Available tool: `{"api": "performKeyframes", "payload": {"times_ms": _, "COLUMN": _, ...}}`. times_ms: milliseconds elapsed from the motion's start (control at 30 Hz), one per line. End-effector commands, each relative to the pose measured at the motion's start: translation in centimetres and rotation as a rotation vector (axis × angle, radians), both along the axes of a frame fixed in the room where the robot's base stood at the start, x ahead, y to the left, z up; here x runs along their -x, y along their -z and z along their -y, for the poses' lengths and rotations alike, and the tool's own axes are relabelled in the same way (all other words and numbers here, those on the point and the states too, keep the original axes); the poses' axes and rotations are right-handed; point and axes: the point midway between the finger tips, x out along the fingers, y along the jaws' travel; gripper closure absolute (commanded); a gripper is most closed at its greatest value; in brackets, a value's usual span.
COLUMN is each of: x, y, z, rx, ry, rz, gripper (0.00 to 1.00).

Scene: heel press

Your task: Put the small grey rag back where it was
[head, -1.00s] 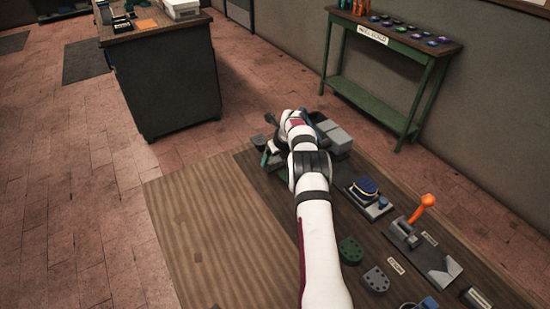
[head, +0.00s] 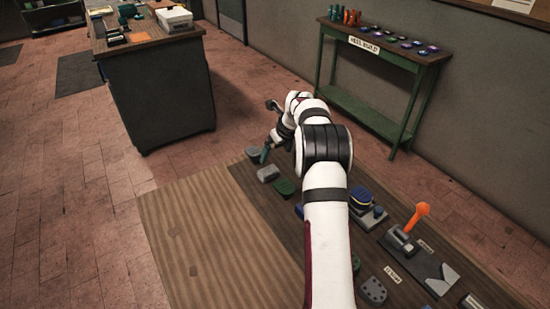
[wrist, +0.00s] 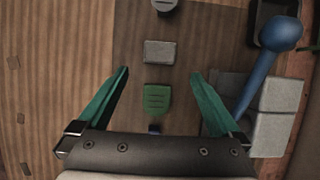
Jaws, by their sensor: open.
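My gripper (wrist: 160,72) is open and empty, its two teal fingers spread wide above the bench. In the wrist view a small plain grey piece (wrist: 159,52) lies just beyond the fingertips, in line with the gap; it also shows in the head view (head: 268,174). It may be the grey rag, but I cannot tell cloth from block. A green grooved pad (wrist: 157,98) lies between the fingers in the picture, below them.
Pale grey blocks (wrist: 272,135) and a blue ball-topped handle (wrist: 284,33) stand close to the right finger. A dark tray (wrist: 262,38) is at upper right. An orange-handled press (head: 405,242) stands farther right. The light wooden left part (head: 210,240) is clear.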

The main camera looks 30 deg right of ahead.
Motion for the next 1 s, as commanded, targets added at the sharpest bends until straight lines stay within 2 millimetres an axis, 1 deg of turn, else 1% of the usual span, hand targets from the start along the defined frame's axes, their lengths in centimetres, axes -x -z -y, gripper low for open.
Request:
{"api": "performKeyframes", "payload": {"times_ms": 100, "x": 0.2, "y": -0.3, "z": 0.0, "rx": 0.000, "ry": -0.001, "rz": 0.000, "gripper": 0.00}}
{"api": "performKeyframes", "payload": {"times_ms": 167, "x": 0.2, "y": -0.7, "z": -0.5, "rx": 0.008, "ry": -0.027, "rz": -0.002, "gripper": 0.00}}
{"api": "performKeyframes", "payload": {"times_ms": 233, "x": 0.9, "y": -2.6, "z": -2.9, "rx": 0.041, "ry": -0.154, "rz": -0.015, "gripper": 0.00}}
{"api": "performKeyframes", "payload": {"times_ms": 267, "x": 1.6, "y": -3.9, "z": -4.7, "rx": 0.066, "ry": -0.249, "rz": -0.025, "gripper": 0.00}}
{"api": "performKeyframes", "payload": {"times_ms": 300, "x": 3.1, "y": -5.9, "z": -7.7, "rx": 0.107, "ry": -0.412, "rz": -0.038, "gripper": 0.00}}
{"api": "performKeyframes", "payload": {"times_ms": 333, "x": 4.6, "y": -7.4, "z": -10.3, "rx": 0.141, "ry": -0.555, "rz": -0.049, "gripper": 0.00}}
{"api": "performKeyframes", "payload": {"times_ms": 367, "x": 6.5, "y": -8.9, "z": -12.9, "rx": 0.177, "ry": -0.713, "rz": -0.059, "gripper": 0.00}}
{"api": "performKeyframes", "payload": {"times_ms": 400, "x": 9.7, "y": -10.6, "z": -16.5, "rx": 0.224, "ry": -0.936, "rz": -0.069, "gripper": 0.00}}
{"api": "performKeyframes", "payload": {"times_ms": 467, "x": 15.2, "y": -12.4, "z": -21.3, "rx": 0.292, "ry": -1.278, "rz": -0.072, "gripper": 0.00}}
{"api": "performKeyframes", "payload": {"times_ms": 500, "x": 19.4, "y": -13.0, "z": -24.0, "rx": 0.332, "ry": -1.505, "rz": -0.067, "gripper": 0.00}}
{"api": "performKeyframes", "payload": {"times_ms": 567, "x": 25.5, "y": -13.2, "z": -27.1, "rx": 0.382, "ry": -1.827, "rz": -0.048, "gripper": 0.00}}
{"api": "performKeyframes", "payload": {"times_ms": 600, "x": 29.2, "y": -12.8, "z": -28.5, "rx": 0.408, "ry": -2.018, "rz": -0.029, "gripper": 0.00}}
{"api": "performKeyframes", "payload": {"times_ms": 700, "x": 36.2, "y": -11.2, "z": -30.4, "rx": 0.446, "ry": -2.377, "rz": 0.021, "gripper": 0.00}}
{"api": "performKeyframes", "payload": {"times_ms": 733, "x": 37.6, "y": -10.8, "z": -30.6, "rx": 0.454, "ry": -2.449, "rz": 0.036, "gripper": 0.00}}
{"api": "performKeyframes", "payload": {"times_ms": 800, "x": 39.6, "y": -10.1, "z": -30.9, "rx": 0.460, "ry": -2.560, "rz": 0.057, "gripper": 0.00}}
{"api": "performKeyframes", "payload": {"times_ms": 900, "x": 40.5, "y": -9.7, "z": -31.0, "rx": 0.462, "ry": -2.609, "rz": 0.068, "gripper": 0.00}}
{"api": "performKeyframes", "payload": {"times_ms": 1000, "x": 40.4, "y": -9.7, "z": -31.0, "rx": 0.462, "ry": -2.608, "rz": 0.068, "gripper": 0.00}}
